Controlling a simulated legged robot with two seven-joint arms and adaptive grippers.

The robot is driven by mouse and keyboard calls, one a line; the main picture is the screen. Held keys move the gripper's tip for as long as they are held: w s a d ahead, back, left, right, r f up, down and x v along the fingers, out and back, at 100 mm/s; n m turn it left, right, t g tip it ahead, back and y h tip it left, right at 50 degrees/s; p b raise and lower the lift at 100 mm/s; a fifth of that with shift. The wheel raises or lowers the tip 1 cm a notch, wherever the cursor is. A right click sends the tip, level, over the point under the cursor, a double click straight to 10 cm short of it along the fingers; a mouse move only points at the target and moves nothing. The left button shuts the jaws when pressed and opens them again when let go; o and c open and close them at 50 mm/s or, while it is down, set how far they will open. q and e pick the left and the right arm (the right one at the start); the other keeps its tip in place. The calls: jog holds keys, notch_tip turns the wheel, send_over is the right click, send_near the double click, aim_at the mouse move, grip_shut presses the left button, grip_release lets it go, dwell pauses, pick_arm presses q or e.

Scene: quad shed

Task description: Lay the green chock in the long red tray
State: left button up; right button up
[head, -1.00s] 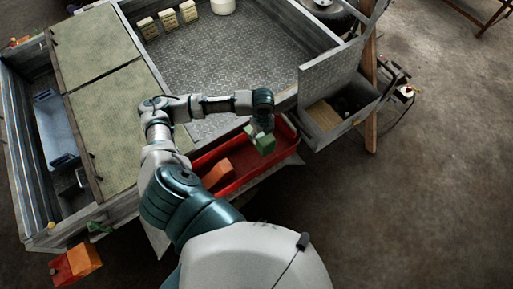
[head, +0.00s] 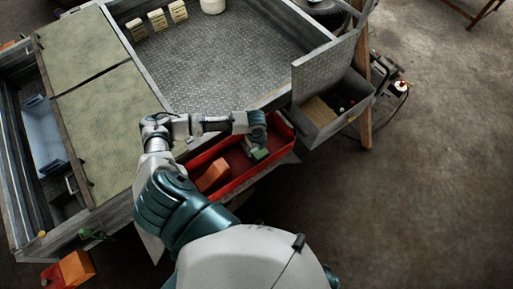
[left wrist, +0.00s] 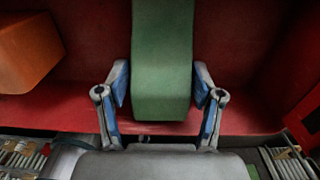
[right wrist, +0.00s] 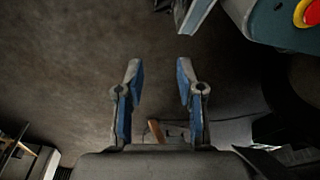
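The green chock (head: 260,155) is low inside the long red tray (head: 233,186), near its right end in the head view. In the left wrist view the chock (left wrist: 162,60) lies lengthwise between both fingers of my left gripper (left wrist: 162,85). The fingertips appear to press its two sides. The red tray floor (left wrist: 90,108) shows around it; whether the chock's underside touches the floor is hard to tell. My right gripper (right wrist: 159,80) is open and empty above the dark ground, outside the head view.
An orange block (head: 213,175) lies in the tray left of the chock; it also shows in the left wrist view (left wrist: 25,50). A grey open box (head: 335,110) adjoins the tray's right. An orange-red block (head: 72,270) sits at lower left. A metal trailer bed (head: 215,65) stands behind.

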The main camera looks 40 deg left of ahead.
pick_arm(q)
jog(key=shift+o, duration=1)
jog(key=shift+w+d, duration=0.1)
jog(key=shift+d, duration=0.05)
pick_arm(e)
jog(key=shift+w, duration=0.1)
jog(key=shift+d, duration=0.1)
pick_arm(q)
jog(key=shift+d+r, duration=0.1)
jog(key=shift+r, duration=0.15)
notch_tip(320, 180, up, 12)
jog(key=p, duration=0.2)
jog(key=shift+f, duration=0.15)
pick_arm(e)
jog(key=s+f, duration=0.4)
jog(key=shift+s+d, duration=0.1)
jog(key=shift+d, duration=0.25)
jog(key=shift+s, duration=0.1)
